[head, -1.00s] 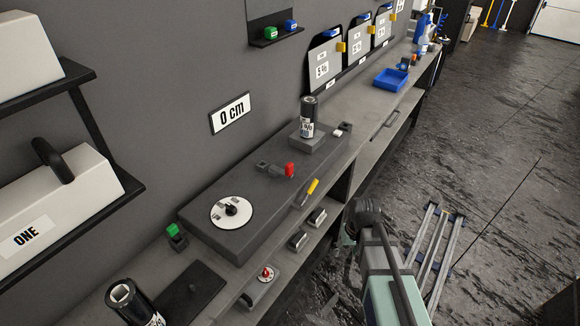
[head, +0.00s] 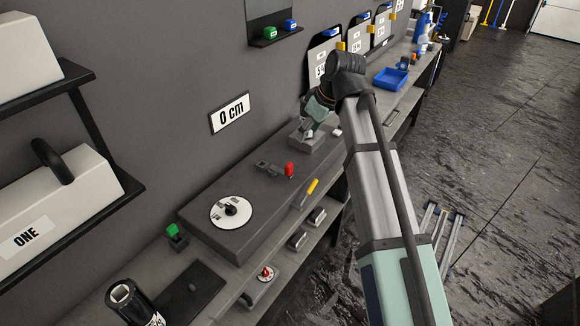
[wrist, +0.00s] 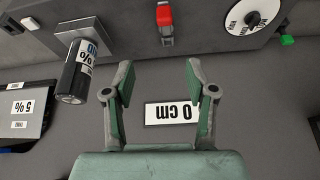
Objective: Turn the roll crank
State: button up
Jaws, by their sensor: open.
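My gripper (head: 316,122) is open and empty above the bench, in front of the black roll's base block (head: 306,141). In the wrist view, its two green fingers (wrist: 160,75) are spread wide. The labelled black roll (wrist: 76,75) stands on its block to the left of the fingers, apart from them. In the head view my gripper and arm hide most of the roll. A red handle (head: 289,169) with a grey bracket sits on the raised dark platform, and also shows in the wrist view (wrist: 164,17). I cannot tell for sure whether it is the crank.
A round white dial (head: 231,212) with a black knob lies on the platform. A yellow-handled tool (head: 312,187) is at its front edge. The "0 cm" sign (head: 230,113) is on the wall. A second black roll (head: 127,300) and a green button (head: 173,230) are front left.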

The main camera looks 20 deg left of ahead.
aim_at(290, 165)
jog(key=shift+n, duration=0.5)
jog(key=p+x, duration=0.1)
jog(key=x, duration=0.5)
jog(key=p+x, duration=0.2)
jog(key=x, duration=0.4)
jog(key=s+p+x, duration=0.1)
jog(key=x, duration=0.4)
jog(key=shift+f, duration=0.5)
grip_shut()
